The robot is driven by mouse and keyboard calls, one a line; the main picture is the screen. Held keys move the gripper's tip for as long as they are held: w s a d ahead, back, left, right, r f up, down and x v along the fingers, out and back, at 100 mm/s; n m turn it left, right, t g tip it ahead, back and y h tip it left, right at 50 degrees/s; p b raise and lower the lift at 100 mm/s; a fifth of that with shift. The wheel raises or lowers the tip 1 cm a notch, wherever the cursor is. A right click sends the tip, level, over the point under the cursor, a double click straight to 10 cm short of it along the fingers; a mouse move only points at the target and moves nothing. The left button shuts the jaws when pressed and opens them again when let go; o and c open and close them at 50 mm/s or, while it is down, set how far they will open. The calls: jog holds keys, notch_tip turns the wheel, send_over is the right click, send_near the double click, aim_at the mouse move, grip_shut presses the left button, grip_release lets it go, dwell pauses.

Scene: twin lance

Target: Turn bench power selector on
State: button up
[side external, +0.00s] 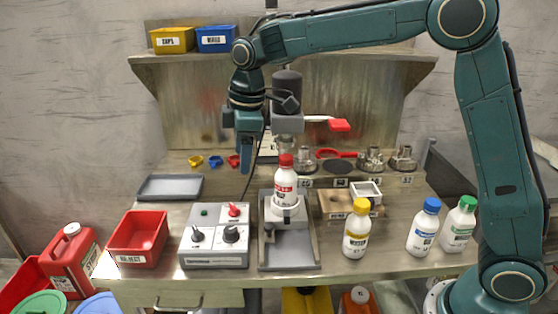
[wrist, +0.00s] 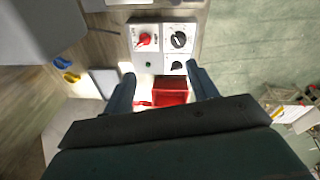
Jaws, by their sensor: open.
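The grey control box (side external: 214,250) stands on the bench front, left of centre. It carries a red selector knob (side external: 234,210) at the back right, a black knob (side external: 197,233) at left and a larger black dial (side external: 231,234) at right. Its labels are too small to read. My gripper (side external: 245,170) hangs above and behind the box, apart from it, open and empty. In the wrist view, the red knob (wrist: 144,39) and black dial (wrist: 179,40) show beyond the fingertips (wrist: 160,70). The other black knob (wrist: 177,65) shows beside a finger.
A red bin (side external: 138,237) stands left of the box and a grey tray (side external: 170,187) behind it. Right of the box, a fixture (side external: 290,255) holds a red-capped bottle (side external: 285,185). Yellow-, blue- and green-capped bottles stand farther right. Metal parts line the back.

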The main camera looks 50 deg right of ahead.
aim_at(232, 207)
jog(key=w+f+n+g, duration=0.1)
jog(key=w+f+n, duration=0.2)
jog(key=w, duration=0.4)
jog(key=shift+d+f+n+g, duration=0.3)
jog(key=shift+d+f+g, duration=0.1)
jog(key=shift+d, duration=0.05)
jog(key=shift+f, duration=0.15)
notch_tip(232, 207, down, 14)
jog(key=shift+r, duration=0.25)
dwell(0.3)
jog(key=c, duration=1)
